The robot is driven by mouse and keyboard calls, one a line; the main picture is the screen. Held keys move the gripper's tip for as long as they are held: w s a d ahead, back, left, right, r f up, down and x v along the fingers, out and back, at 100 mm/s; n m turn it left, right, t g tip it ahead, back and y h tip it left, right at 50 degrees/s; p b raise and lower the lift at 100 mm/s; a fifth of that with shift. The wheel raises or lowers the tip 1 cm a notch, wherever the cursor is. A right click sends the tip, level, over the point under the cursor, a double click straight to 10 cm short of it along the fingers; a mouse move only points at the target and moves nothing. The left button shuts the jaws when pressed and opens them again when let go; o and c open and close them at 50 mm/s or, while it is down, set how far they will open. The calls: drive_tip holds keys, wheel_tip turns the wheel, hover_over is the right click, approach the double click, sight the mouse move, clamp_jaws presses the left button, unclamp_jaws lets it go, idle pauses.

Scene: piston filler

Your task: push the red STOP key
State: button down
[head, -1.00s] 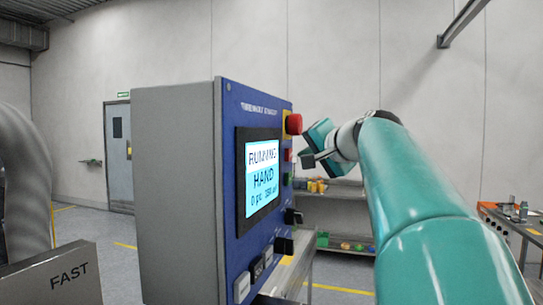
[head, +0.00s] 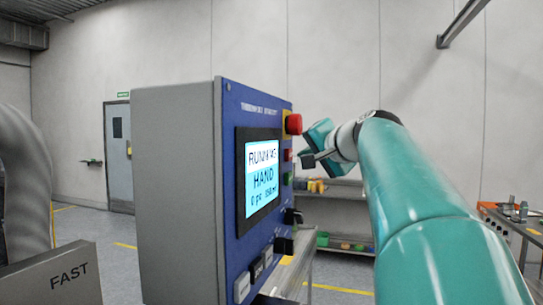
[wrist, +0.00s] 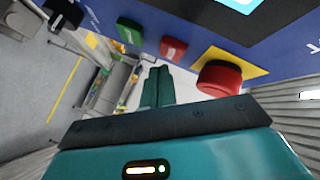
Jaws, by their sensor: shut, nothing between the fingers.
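The red STOP key (wrist: 173,48) is a flat red square on the blue panel face, between a green key and a red mushroom button in the wrist view. In the head view the red key (head: 288,155) shows edge-on at the panel's right side. My gripper (wrist: 158,72) is shut and empty, its two teal fingers together. The fingertips appear just below the red key in the wrist view; whether they touch it cannot be told. In the head view my gripper (head: 308,160) is beside the panel face near the red key, its fingertips not clearly visible.
A red mushroom button (wrist: 219,78) on a yellow plate sits close to the red key. A green key (wrist: 130,31) is on its other side. The screen (head: 262,178) reads RUNNING and HAND. Black knobs (head: 284,245) stick out lower down. Shelving (head: 340,210) stands behind.

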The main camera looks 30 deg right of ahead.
drive_tip(key=shift+w+a, duration=0.2)
drive_tip(key=shift+w, duration=0.1)
drive_tip(key=shift+w+a, duration=0.3)
drive_tip(key=shift+w, duration=0.05)
idle(0.9)
idle(0.4)
drive_tip(key=shift+s+d, duration=0.5)
drive_tip(key=shift+s, duration=0.15)
drive_tip(key=shift+s+d, duration=0.8)
drive_tip(key=shift+s, duration=0.2)
drive_tip(key=shift+s+d, duration=0.75)
drive_tip(key=shift+s, duration=0.25)
drive_tip(key=shift+s, duration=0.1)
